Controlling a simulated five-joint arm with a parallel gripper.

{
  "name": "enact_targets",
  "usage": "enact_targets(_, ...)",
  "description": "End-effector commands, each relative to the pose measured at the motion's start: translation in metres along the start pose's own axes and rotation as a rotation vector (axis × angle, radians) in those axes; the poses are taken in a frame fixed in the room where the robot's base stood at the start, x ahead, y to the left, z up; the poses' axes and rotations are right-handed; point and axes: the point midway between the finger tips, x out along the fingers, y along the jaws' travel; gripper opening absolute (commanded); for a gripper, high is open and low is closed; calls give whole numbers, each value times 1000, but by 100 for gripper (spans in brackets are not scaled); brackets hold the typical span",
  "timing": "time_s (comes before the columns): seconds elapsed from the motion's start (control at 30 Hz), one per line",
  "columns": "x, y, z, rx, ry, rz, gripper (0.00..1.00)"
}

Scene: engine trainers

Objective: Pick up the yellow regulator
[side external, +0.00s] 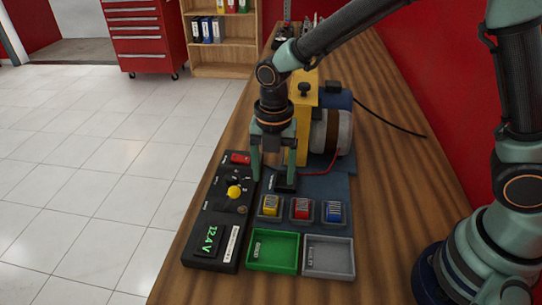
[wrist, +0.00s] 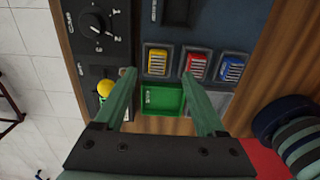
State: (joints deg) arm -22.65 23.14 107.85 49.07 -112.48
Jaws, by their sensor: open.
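The yellow regulator (side external: 270,206) sits in the leftmost slot of a row of three on the blue-grey panel. It also shows in the wrist view (wrist: 157,62), just beyond the line between the fingertips. My gripper (side external: 274,174) is open and empty, pointing down over the panel, behind the yellow regulator in the side view. In the wrist view my gripper (wrist: 159,75) has its fingers spread wide, left and right of the yellow slot. Whether the fingertips touch the panel is not clear.
Right of it sit a red regulator (side external: 301,209) and a blue regulator (side external: 334,212). A green tray (side external: 274,267) and a grey tray (side external: 328,258) stand in front. A black meter box with a yellow knob (side external: 235,191) lies left. A yellow engine block (side external: 306,125) stands behind.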

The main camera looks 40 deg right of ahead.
Motion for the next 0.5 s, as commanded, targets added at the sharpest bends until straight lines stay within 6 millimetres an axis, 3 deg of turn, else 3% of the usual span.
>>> enact_targets(0.27,22,0,-1,1,1,-1,72)
enact_targets(0.5,56,3,-5,3,1,-3,72)
